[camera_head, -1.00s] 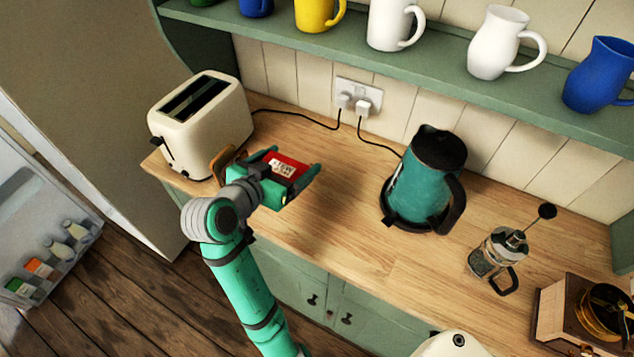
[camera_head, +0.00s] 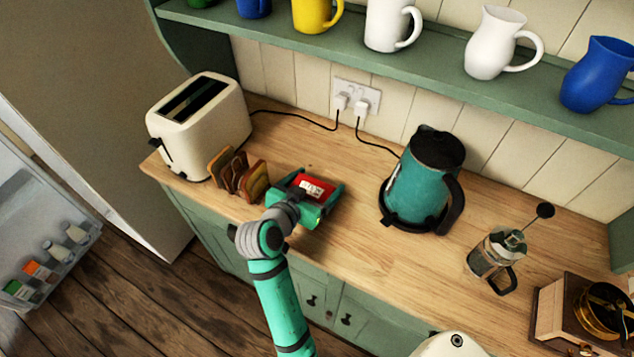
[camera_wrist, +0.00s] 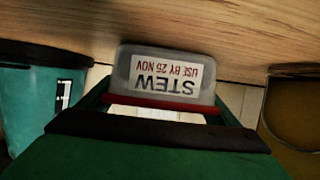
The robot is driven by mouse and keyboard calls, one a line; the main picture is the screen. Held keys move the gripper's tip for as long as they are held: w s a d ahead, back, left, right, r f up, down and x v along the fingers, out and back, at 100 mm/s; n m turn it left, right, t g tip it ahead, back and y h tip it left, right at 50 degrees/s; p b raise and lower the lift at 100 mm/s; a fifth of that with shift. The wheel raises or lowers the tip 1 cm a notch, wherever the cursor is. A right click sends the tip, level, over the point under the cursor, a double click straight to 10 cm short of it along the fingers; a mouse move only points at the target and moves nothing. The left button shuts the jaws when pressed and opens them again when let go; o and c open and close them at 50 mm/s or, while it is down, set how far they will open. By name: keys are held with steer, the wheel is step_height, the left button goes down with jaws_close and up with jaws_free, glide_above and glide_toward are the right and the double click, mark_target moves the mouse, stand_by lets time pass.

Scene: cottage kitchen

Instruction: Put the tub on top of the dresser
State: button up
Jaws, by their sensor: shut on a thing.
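The tub has a red lid and a white label; in the wrist view the tub (camera_wrist: 165,75) looks grey, and its label reads "STEW USE BY 25 NOV". In the head view the tub (camera_head: 309,187) is between the fingers of my gripper (camera_head: 318,192). My gripper is shut on it. They are over the wooden dresser top (camera_head: 345,260), between the toast rack and the kettle. I cannot tell whether the tub's underside touches the wood.
A toast rack with slices (camera_head: 240,177) is close on the left, with a cream toaster (camera_head: 200,125) behind. A teal kettle (camera_head: 420,185) stands to the right. A cafetiere (camera_head: 497,252) and grinder (camera_head: 590,315) are farther right. A shelf of jugs (camera_head: 400,45) overhangs the back.

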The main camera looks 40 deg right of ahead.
steer(key=shift+f, duration=0.1)
steer(key=o, duration=1.2)
steer(key=shift+r, duration=0.2)
steer(key=v, duration=1.2)
steer(key=shift+s+f, duration=0.1)
steer(key=shift+f, duration=0.05)
steer(key=shift+s, duration=0.1)
